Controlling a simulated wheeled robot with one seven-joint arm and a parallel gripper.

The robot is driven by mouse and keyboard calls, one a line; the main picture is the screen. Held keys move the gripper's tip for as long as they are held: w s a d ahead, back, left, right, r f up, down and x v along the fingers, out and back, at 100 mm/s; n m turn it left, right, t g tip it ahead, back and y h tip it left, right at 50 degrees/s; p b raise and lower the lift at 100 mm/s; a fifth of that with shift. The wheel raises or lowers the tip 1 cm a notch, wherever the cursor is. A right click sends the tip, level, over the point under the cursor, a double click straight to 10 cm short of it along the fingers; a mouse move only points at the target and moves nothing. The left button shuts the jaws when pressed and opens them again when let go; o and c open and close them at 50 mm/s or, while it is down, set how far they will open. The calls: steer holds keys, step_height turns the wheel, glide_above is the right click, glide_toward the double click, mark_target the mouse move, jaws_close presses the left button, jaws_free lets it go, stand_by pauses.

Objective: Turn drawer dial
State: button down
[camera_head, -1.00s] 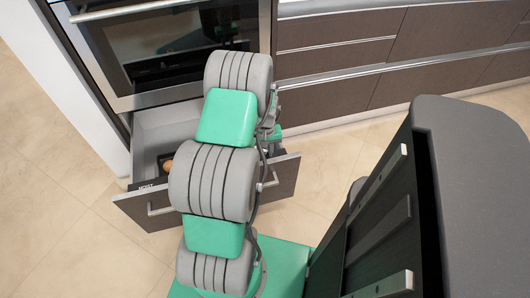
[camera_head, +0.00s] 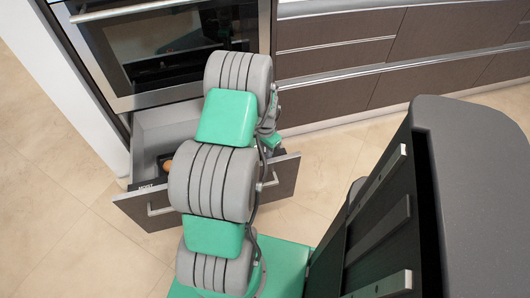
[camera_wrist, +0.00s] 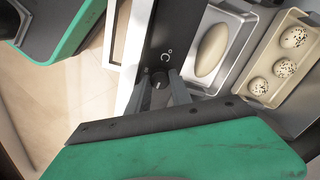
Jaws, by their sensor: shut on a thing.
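The drawer dial (camera_wrist: 159,80) is a small dark round knob on a black panel (camera_wrist: 165,36) with white markings, along the drawer's front edge in the wrist view. My gripper (camera_wrist: 159,92) has its two grey fingers on either side of the dial and is shut on it. The pulled-out drawer (camera_head: 152,210) stands below the oven in the head view, with its brown front and metal handle toward me. In that view my arm hides the gripper and the dial.
In the drawer, a metal tray (camera_wrist: 237,24) holds a bread loaf (camera_wrist: 212,50). A beige tray (camera_wrist: 304,18) beside it holds speckled round buns (camera_wrist: 285,67). The oven (camera_head: 165,50) is above the drawer. Brown cabinets (camera_head: 330,98) line the right. Tiled floor (camera_head: 65,235) is clear at left.

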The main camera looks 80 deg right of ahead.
steer(key=m, duration=0.5)
stand_by(0.5)
steer(key=c, duration=1.1)
jaws_free()
steer(key=shift+c, duration=0.2)
step_height(320, 180, up, 8)
steer(key=shift+f+p, duration=0.1)
steer(key=shift+p, duration=0.6)
